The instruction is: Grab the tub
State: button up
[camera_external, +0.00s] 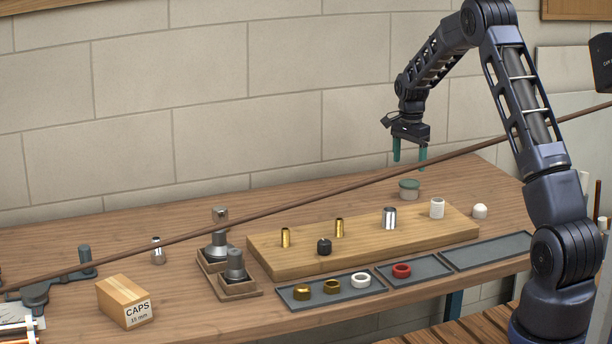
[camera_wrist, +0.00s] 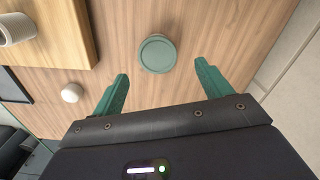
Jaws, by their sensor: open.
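The tub (camera_external: 409,191) is a small round container with a green lid, standing upright on the wooden bench behind the right end of the raised board. In the wrist view its round green lid (camera_wrist: 157,54) shows from above, between and beyond the fingertips. My gripper (camera_external: 409,158) has two green fingers pointing down and hangs above the tub, apart from it. In the wrist view my gripper (camera_wrist: 160,70) is open, with nothing between its fingers.
A raised wooden board (camera_external: 365,244) carries brass, black, chrome and white fittings. A white domed cap (camera_external: 480,211) stands right of the tub and also shows in the wrist view (camera_wrist: 72,92). Grey trays (camera_external: 488,250) line the front. A brown rod (camera_external: 300,199) crosses the external view.

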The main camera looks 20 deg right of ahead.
aim_at(398, 181)
jog(key=f, duration=0.8)
jog(key=shift+s+f, duration=0.2)
jog(key=shift+f, duration=0.15)
jog(key=c, duration=1)
